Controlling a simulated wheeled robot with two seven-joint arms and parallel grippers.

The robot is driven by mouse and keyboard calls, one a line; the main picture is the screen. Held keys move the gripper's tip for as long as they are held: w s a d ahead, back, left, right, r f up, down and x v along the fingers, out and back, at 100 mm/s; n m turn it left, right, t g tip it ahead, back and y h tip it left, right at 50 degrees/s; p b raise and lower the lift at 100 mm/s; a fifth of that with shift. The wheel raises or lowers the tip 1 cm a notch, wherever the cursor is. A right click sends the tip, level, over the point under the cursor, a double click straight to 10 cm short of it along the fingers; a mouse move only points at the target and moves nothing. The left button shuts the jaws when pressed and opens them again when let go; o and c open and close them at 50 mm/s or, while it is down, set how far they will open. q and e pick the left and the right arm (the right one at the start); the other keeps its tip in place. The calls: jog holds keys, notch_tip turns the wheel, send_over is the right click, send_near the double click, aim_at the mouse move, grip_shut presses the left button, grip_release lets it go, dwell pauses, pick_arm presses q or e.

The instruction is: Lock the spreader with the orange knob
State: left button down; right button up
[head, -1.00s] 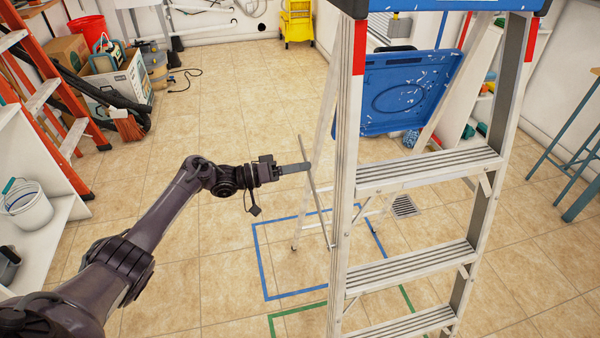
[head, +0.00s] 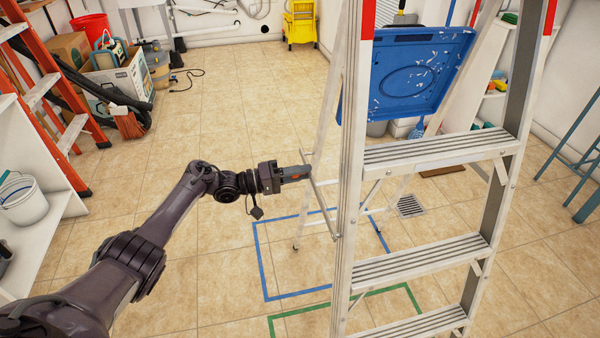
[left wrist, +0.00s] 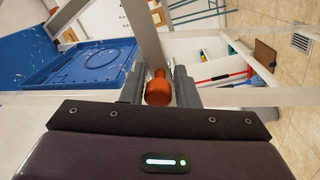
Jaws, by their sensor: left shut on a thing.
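The stepladder (head: 352,200) stands in the middle right of the head view. Thin spreader bars (head: 321,197) show at its left side, angled at a joint between front and rear legs. My left gripper (head: 304,172) reaches them from the left. In the left wrist view the round orange knob (left wrist: 158,90) sits between the two fingers of that gripper (left wrist: 159,86), which is shut on it. In the head view only a small orange patch shows at the fingers. Whether the spreader is locked is not clear. My right gripper is not in view.
A blue tray (head: 440,85) hangs tilted on the ladder. Blue tape (head: 264,262) and green tape (head: 290,321) mark the floor. An orange ladder (head: 50,100) and a box (head: 120,85) stand at left. The floor left of the stepladder is clear.

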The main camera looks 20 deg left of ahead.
pick_arm(q)
jog(key=shift+f, duration=0.3)
jog(key=c, duration=1.3)
grip_release()
jog(key=shift+c, duration=0.2)
jog(key=shift+o, duration=0.3)
jog(key=shift+r, duration=0.1)
jog(key=shift+s+a, duration=0.1)
jog(key=shift+a, duration=0.05)
jog(key=v, duration=0.7)
jog(key=shift+s+a, duration=0.2)
jog(key=shift+a, duration=0.1)
